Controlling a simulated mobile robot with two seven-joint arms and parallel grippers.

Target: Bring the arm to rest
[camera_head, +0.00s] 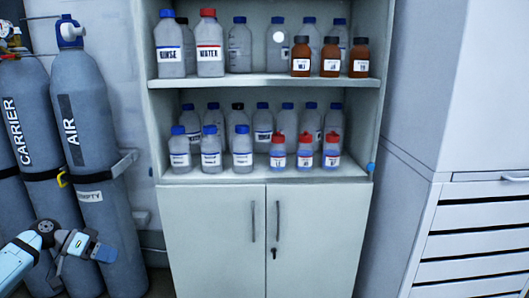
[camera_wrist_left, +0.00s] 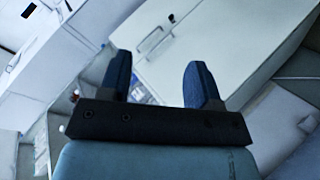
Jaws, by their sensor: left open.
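My left arm comes in at the lower left of the head view, in front of the gas cylinders. Its gripper (camera_head: 84,258) is open, with nothing between the fingers. In the left wrist view the same gripper (camera_wrist_left: 158,76) shows two dark fingers spread apart and empty, with pale cabinet fronts behind them. My right gripper is in neither view.
Grey gas cylinders (camera_head: 92,130) stand at the left, strapped to the wall. A white cabinet (camera_head: 225,235) with shut lower doors holds several bottles on two open shelves. A drawer unit (camera_head: 475,243) stands at the right.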

